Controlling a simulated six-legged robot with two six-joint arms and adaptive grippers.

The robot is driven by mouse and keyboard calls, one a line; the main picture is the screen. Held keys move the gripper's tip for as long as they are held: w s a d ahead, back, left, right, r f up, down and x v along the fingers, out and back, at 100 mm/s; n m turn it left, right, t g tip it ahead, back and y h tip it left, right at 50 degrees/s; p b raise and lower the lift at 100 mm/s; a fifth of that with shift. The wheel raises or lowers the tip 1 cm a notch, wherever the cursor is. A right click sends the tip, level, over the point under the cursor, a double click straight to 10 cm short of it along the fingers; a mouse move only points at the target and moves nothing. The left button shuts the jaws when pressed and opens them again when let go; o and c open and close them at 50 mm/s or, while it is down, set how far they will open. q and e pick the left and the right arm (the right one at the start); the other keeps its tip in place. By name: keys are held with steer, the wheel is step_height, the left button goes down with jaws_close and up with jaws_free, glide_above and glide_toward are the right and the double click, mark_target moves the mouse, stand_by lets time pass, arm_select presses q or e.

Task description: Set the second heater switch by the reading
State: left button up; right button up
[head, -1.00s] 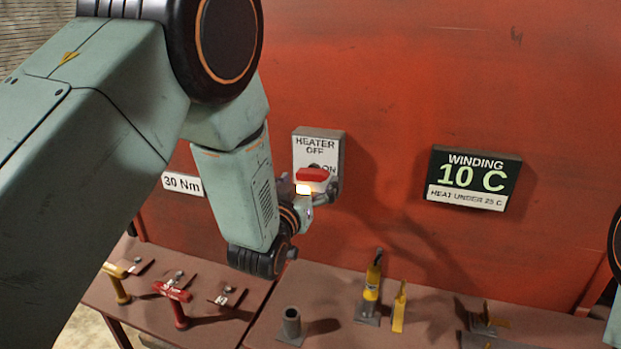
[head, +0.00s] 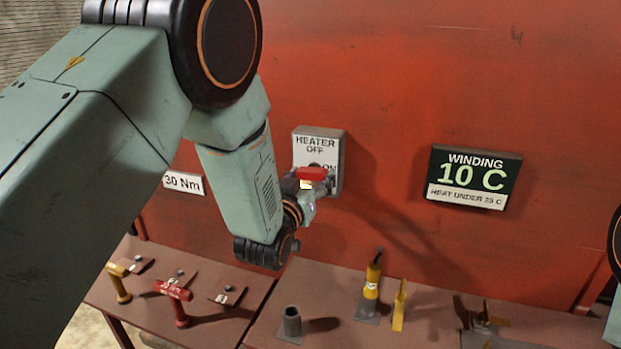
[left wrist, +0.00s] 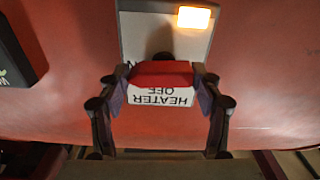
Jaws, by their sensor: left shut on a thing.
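The heater switch box (head: 332,150) is a pale plate on the red wall, marked HEATER, OFF and ON. Its red handle (head: 313,173) lies level across the plate, on the ON row. My left gripper (head: 312,184) is at the handle, and the left wrist view shows its two fingers closed on the ends of the red handle (left wrist: 162,74). A lamp (left wrist: 194,17) on the plate glows yellow-white. The reading sign (head: 473,178) says WINDING 10 C, HEAT UNDER 25 C. My right gripper is out of view.
A 30 Nm sign (head: 184,183) is on the wall at left. Below, a brown bench (head: 345,335) holds a grey tube (head: 291,322), a yellow tool (head: 372,280) and a yellow plate (head: 399,305). A red-handled tool (head: 174,290) stands on the left bench.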

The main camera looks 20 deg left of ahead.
arm_select(q)
steer(key=shift+c, duration=1.3)
steer(key=shift+m, duration=0.6)
steer(key=o, duration=1.1)
steer(key=shift+o, duration=0.2)
steer(key=s, duration=1.2)
steer(key=shift+a, duration=0.2)
